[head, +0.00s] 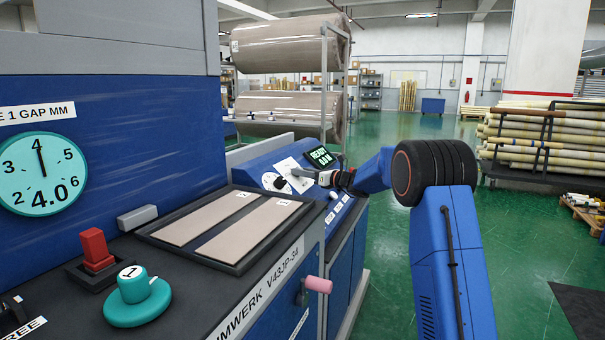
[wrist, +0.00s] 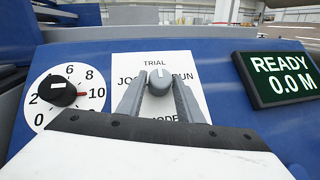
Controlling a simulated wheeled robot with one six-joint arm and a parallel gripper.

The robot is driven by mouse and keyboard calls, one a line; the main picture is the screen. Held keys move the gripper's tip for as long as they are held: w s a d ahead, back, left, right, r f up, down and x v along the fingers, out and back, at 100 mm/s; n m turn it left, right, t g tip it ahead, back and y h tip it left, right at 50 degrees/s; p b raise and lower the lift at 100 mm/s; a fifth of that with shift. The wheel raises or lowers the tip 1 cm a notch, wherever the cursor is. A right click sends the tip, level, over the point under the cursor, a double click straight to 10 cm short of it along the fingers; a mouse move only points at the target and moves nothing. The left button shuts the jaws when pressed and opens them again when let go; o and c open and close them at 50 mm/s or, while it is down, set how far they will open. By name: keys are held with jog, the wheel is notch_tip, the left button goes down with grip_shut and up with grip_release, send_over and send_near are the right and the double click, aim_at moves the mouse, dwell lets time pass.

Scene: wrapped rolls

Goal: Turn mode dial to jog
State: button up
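The mode dial (wrist: 160,82) is a grey round knob on a white plate (wrist: 128,62) lettered TRIAL at the top, JOG at left, RUN at right and MODE below. Its light pointer mark stands upright toward TRIAL. In the wrist view my gripper (wrist: 159,88) has one grey finger on each side of the knob, with a small gap appearing on both sides. In the head view my gripper (head: 302,173) is at the sloped blue console, where the plate (head: 292,168) shows but the knob is hidden.
Left of the plate is a black knob on a 0–10 scale (wrist: 58,91). To the right is a screen reading READY 0.0 M (wrist: 281,77). In the head view a tray with two flat strips (head: 235,228) and a pink-ended handle (head: 318,285) are nearer.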

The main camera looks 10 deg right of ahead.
jog(key=c, duration=0.6)
jog(key=shift+d+n+g+y, duration=0.1)
jog(key=shift+n+g+y, duration=0.2)
jog(key=shift+n+y, duration=0.1)
jog(key=n, duration=0.1)
jog(key=n+g+y, duration=0.1)
jog(key=shift+w+d+f+n+g+y, duration=0.1)
jog(key=shift+w+n+g+y, duration=0.1)
jog(key=shift+n+g+y, duration=0.15)
jog(key=n+g, duration=0.1)
jog(key=n, duration=0.1)
jog(key=n+g+y, duration=0.1)
jog(key=n+g, duration=0.1)
jog(key=n+g+y, duration=0.1)
jog(key=n+g, duration=0.1)
jog(key=shift+w+d, duration=0.1)
jog(key=shift+w, duration=0.15)
jog(key=n+g, duration=0.3)
jog(key=n, duration=0.1)
jog(key=shift+w+n+g, duration=0.15)
jog(key=shift+n+g, duration=0.1)
jog(key=shift+w+n+g, duration=0.1)
jog(key=shift+n+g, duration=1)
jog(key=shift+n, duration=0.1)
jog(key=shift+r+n+g+h, duration=0.25)
jog(key=shift+n+g+h, duration=0.3)
jog(key=shift+n+g, duration=0.55)
jog(key=o, duration=1.1)
